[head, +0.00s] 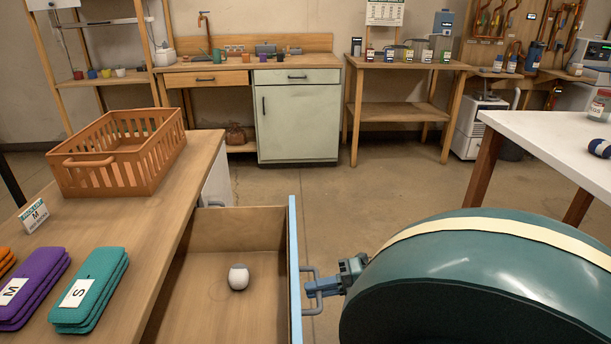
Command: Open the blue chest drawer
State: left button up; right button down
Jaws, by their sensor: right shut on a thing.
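The blue chest drawer (294,262) stands pulled out to the right from under the wooden counter. Its blue front shows almost edge-on and its wooden inside is in view. A grey bar handle (304,270) stands out from the front. My right gripper (318,287) comes in from the right and is shut on this handle. A small round white and dark item (238,277) lies on the drawer floor. My left gripper is not in view.
The wooden counter (140,255) at left bears an orange slatted crate (62,182), a small sign (34,215) and folded cloths in orange, purple and teal (100,270). A white table (545,135) stands at right. The floor beyond the drawer is clear.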

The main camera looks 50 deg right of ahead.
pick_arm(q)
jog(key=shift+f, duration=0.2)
pick_arm(e)
jog(key=shift+s, duration=0.1)
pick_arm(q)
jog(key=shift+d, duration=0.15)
pick_arm(e)
jog(key=c, duration=1.6)
grip_release()
jog(key=shift+o, duration=0.2)
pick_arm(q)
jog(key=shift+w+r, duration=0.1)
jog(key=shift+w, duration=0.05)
pick_arm(e)
jog(key=v, duration=1.3)
jog(key=shift+d, duration=0.15)
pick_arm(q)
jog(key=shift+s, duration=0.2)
pick_arm(e)
jog(key=shift+r, duration=0.1)
